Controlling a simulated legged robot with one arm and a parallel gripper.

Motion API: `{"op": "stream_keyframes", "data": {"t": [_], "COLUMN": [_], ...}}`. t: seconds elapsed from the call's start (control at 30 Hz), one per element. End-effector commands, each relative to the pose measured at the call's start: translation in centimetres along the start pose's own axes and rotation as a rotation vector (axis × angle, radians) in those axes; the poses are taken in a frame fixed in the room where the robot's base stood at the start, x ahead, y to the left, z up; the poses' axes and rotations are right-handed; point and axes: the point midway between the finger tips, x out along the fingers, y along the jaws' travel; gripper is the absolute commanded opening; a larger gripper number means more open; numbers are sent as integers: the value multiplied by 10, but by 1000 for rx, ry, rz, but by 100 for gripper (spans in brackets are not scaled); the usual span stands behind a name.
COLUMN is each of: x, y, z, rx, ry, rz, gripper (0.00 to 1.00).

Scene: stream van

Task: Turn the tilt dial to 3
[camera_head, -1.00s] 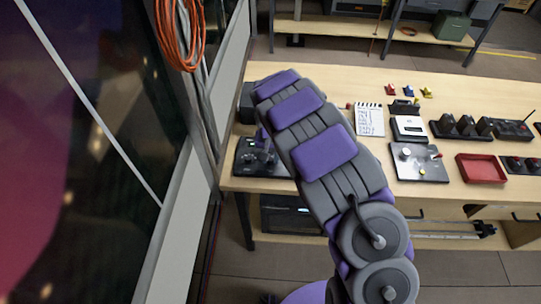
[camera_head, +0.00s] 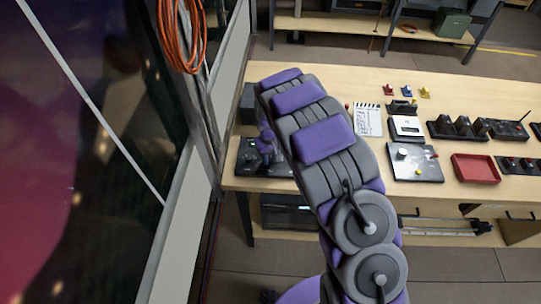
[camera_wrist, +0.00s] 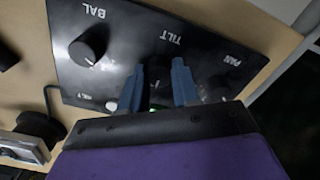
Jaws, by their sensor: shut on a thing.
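The black control panel (camera_wrist: 75,62) fills much of the wrist view, with the labels BAL, TILT and PAN upside down. The dark tilt dial (camera_wrist: 157,72) is by the TILT label, between the two blue fingers of my gripper (camera_wrist: 157,67). My gripper is shut on this dial, one finger on each side. The dial's pointer and number marks are hidden, so its setting cannot be read. In the head view the panel (camera_head: 246,158) lies at the left end of the table, partly covered by my arm.
The BAL dial (camera_wrist: 88,46) is left of the tilt dial, and the PAN dial (camera_wrist: 219,88) is close to the right finger. The wooden table (camera_head: 440,90) also bears a notepad (camera_head: 368,119), a grey plate (camera_head: 417,174) and a red tray (camera_head: 476,168). Orange cable (camera_head: 181,38) hangs at the left wall.

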Motion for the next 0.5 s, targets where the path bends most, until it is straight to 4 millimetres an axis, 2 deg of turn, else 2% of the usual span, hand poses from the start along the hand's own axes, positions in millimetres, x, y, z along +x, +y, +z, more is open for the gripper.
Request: {"op": "stream_keyframes", "data": {"t": [0.3,0.33,0.5], "x": [-1,-1,0], "y": [0,0,0], "z": [-1,-1,-1], "rx": [-1,-1,-1], "ry": [3,3,2], "rz": [0,0,0], "gripper": [0,32,48]}}
